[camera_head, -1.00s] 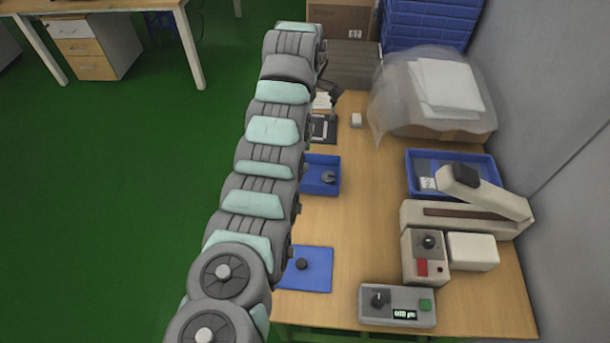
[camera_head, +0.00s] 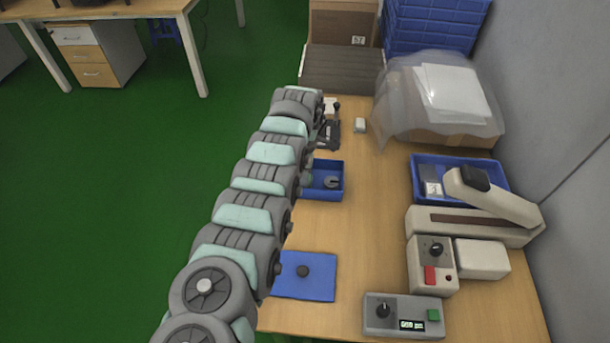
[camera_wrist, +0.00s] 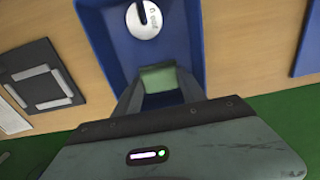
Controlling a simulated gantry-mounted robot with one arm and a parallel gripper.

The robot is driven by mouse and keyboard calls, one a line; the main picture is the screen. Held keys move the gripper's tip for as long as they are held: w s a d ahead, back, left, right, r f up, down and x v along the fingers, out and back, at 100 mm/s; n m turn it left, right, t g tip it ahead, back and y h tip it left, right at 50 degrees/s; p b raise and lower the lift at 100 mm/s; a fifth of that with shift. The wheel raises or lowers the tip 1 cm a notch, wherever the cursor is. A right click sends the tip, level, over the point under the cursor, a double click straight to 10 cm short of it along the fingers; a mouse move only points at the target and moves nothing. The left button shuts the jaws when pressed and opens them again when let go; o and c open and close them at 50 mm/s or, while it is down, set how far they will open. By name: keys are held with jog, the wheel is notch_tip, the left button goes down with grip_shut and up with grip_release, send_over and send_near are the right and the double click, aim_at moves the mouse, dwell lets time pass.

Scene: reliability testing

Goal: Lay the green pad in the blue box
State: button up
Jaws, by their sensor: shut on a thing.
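In the wrist view, my gripper (camera_wrist: 159,88) is shut on the green pad (camera_wrist: 158,76), a small pale green piece between the two fingertips. The pad is over the near part of the blue box (camera_wrist: 100,35); whether it touches the floor of the box cannot be told. A round metal weight (camera_wrist: 144,20) with a slot lies in the box, just beyond the pad. In the head view, the blue box (camera_head: 325,194) stands at the left table edge, partly covered by my arm, with the weight (camera_head: 331,182) inside. The pad and my fingertips are not clear there.
A black frame (camera_wrist: 43,76) lies left of the box in the wrist view. In the head view, a blue mat (camera_head: 318,285) with a dark knob lies nearer, and a blue tray (camera_head: 416,185) and grey devices stand right. The middle of the table is clear.

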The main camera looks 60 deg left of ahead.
jog(key=o, duration=1.5)
notch_tip(320, 180, up, 12)
jog(key=p, duration=0.2)
jog(key=shift+r+p, duration=0.15)
jog(key=shift+p, duration=0.15)
